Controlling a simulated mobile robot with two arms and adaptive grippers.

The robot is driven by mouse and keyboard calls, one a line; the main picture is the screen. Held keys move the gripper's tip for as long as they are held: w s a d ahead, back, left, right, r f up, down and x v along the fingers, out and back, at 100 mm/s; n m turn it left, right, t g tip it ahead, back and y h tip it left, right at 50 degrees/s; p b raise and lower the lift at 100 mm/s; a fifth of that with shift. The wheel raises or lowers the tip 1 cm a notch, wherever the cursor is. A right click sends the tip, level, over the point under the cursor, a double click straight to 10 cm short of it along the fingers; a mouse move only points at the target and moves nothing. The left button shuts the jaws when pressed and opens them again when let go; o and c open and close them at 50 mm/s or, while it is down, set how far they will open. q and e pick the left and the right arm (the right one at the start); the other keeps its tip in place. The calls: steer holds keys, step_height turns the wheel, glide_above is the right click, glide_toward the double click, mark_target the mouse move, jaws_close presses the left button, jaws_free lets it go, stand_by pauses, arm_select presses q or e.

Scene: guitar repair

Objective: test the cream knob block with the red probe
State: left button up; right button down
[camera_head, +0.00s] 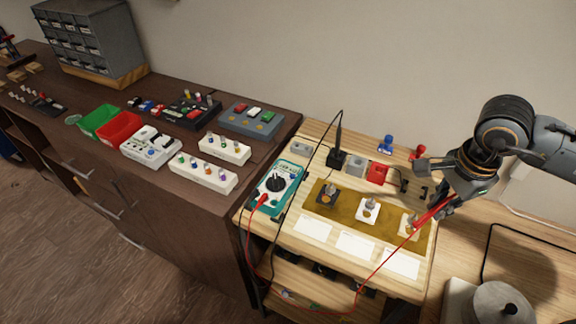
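The cream knob block (407,232) sits at the right end of a brown mat (346,211) on the light wooden bench. My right gripper (437,206) comes in from the right and is shut on the red probe (432,212). The probe is tilted, its tip pointing down and left at the cream block. I cannot tell whether the tip touches the block. A white knob block (367,214) and a black knob block (326,194) sit to the left on the mat. A teal multimeter (276,187) lies left of the mat. My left gripper is not in view.
A red cable hangs below the bench front. A black probe (338,136) stands upright behind the mat, near a red holder (377,173). White cards (356,246) lie in front. A dark bench (258,153) with trays and knob strips is at left; a round metal pot (497,304) is lower right.

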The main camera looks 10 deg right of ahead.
steer(key=shift+r+p, duration=1.4)
steer(key=shift+r, duration=1.35)
